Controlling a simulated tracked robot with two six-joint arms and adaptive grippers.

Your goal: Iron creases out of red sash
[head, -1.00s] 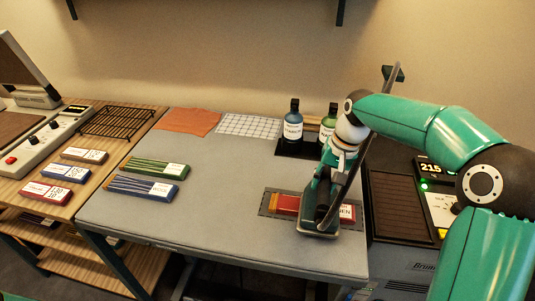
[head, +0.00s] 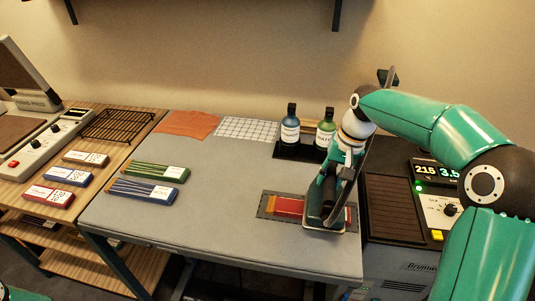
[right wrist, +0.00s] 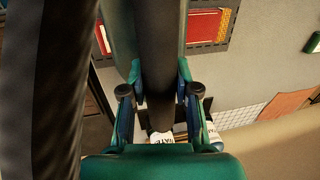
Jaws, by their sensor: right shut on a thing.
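The red sash (head: 289,206) lies flat on a dark stitched mat (head: 268,215) at the right of the grey table. Its right part is mostly hidden under the iron. My right gripper (head: 344,160) is above the iron. In the right wrist view its two fingers (right wrist: 160,100) are shut on the iron's dark handle (right wrist: 155,50). The red sash also shows there (right wrist: 198,28) beside the iron.
Green (head: 157,169) and blue (head: 142,190) folded bundles lie at left. A station with a lit display (head: 437,172) stands at right. The table's middle is clear.

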